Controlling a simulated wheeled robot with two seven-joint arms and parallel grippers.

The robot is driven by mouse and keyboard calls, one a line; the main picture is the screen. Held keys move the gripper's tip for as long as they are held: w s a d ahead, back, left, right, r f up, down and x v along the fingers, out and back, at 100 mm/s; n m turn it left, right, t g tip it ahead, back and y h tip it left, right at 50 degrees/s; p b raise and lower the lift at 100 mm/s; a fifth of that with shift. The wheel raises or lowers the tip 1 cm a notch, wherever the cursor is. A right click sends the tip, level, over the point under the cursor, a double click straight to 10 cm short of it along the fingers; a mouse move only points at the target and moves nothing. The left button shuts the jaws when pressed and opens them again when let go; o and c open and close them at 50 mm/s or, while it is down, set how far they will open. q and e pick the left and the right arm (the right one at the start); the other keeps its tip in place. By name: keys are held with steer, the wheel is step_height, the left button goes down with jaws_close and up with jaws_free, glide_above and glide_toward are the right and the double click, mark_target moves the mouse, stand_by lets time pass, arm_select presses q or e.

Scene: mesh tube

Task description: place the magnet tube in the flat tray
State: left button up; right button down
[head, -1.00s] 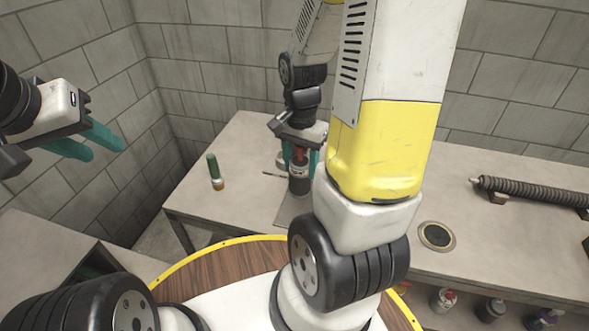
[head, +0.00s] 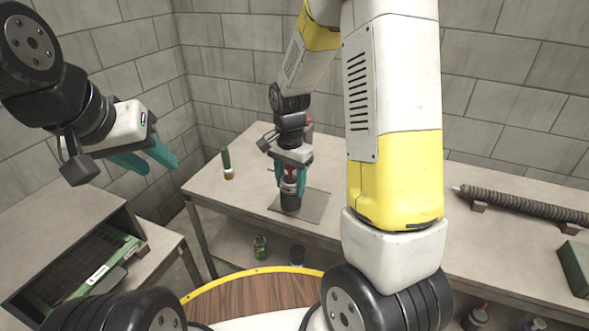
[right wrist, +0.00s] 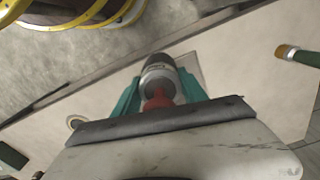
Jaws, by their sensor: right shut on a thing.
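The magnet tube (head: 290,200), a dark cylinder with a pale band and red top, is upright in my right gripper (head: 290,183). Its red top and grey body show in the right wrist view (right wrist: 158,80). My right gripper is shut on it, with a teal finger on each side. The flat tray (head: 316,207) is a thin grey square on the back table; the tube is over its left part. I cannot tell whether the tube's base touches it. My left gripper (head: 163,168) is open and empty in the air at the left.
A green tube with an orange end (head: 227,165) stands on the table left of the tray. A ribbed dark rod (head: 520,203) lies on supports at the right, near a green box (head: 575,268). A cabinet (head: 60,215) stands at the left.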

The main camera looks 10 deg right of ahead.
steer(key=w+d+f, duration=0.4)
steer(key=w+d, duration=0.1)
steer(key=w, duration=0.2)
steer(key=shift+w+f, duration=0.15)
steer(key=shift+w, duration=0.05)
steer(key=shift+f, duration=0.15)
steer(key=c, duration=0.6)
jaws_free()
